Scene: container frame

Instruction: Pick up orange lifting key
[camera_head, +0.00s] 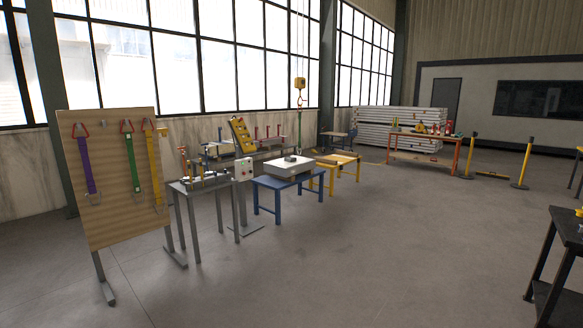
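I cannot make out an orange lifting key for certain. A small yellow-orange item (579,212) lies on the dark table at the right edge, partly cut off by the frame. Another small orange piece (163,132) shows at the upper right of the wooden board (107,205). Small orange and red items (420,128) stand on the orange-framed workbench (412,158) at the back, too small to tell apart. Neither of my grippers is in view.
Purple, green and yellow straps hang on the board at left. A grey metal table (210,183), a blue table (287,182) with a grey block, and yellow tables stand behind. Yellow-black posts (525,163) stand at right. The middle floor is clear. A dark table (560,250) is right.

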